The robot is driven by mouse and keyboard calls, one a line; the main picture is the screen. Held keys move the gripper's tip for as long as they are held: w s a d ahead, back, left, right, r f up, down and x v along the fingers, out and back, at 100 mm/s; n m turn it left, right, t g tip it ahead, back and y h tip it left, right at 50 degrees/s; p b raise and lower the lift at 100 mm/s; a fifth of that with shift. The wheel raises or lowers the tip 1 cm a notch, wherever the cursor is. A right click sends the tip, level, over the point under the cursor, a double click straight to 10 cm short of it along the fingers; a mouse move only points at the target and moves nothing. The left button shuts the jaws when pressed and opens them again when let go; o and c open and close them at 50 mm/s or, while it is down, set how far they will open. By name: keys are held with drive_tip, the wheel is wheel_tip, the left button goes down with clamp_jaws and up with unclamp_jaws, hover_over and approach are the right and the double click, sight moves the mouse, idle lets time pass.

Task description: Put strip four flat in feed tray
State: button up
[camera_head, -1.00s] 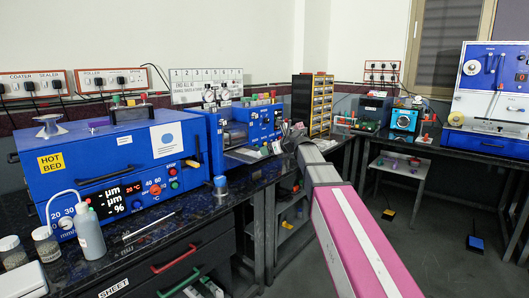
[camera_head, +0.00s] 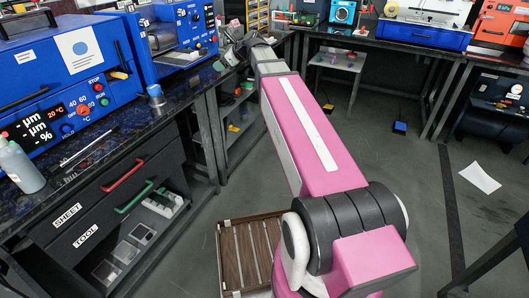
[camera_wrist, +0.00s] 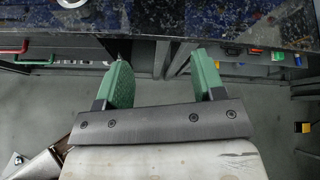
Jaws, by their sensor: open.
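My gripper (camera_wrist: 163,75) is open, with two green-padded fingers spread apart and nothing between them. In the wrist view it is beside the front edge of the dark speckled bench (camera_wrist: 190,18). In the head view, my gripper (camera_head: 230,52) is small at the far end of my pink arm, beside the second blue machine (camera_head: 168,30). A pale flat ledge (camera_head: 182,58) projects from the front of this machine; I cannot tell whether it is the feed tray. I cannot pick out strip four in either view.
A blue hot-bed machine (camera_head: 60,75), white bottle (camera_head: 20,167) and small blue-capped jar (camera_head: 156,96) stand on the left bench. Drawers with red and green handles are below. A slatted wooden crate (camera_head: 235,257) and white sheet (camera_head: 479,177) lie on the floor. Open floor is on the right.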

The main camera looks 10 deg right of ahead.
drive_tip(key=s+d+f+n+g+h, duration=0.2)
drive_tip(key=s+f+n, duration=0.5)
drive_tip(key=f, duration=0.4)
drive_tip(key=s+d+f+n+g+h, duration=0.3)
drive_tip(key=s+d+f+n, duration=0.4)
drive_tip(key=s+f, duration=0.3)
drive_tip(key=s+d+f+n+g+h, duration=0.2)
drive_tip(key=s+d+f+n+h, duration=0.2)
drive_tip(key=s+f+n, duration=0.4)
wheel_tip(320, 180, down, 6)
drive_tip(key=shift+s+d+f+n, duration=0.1)
drive_tip(key=shift+s+d+n, duration=0.15)
drive_tip(key=shift+n, duration=0.05)
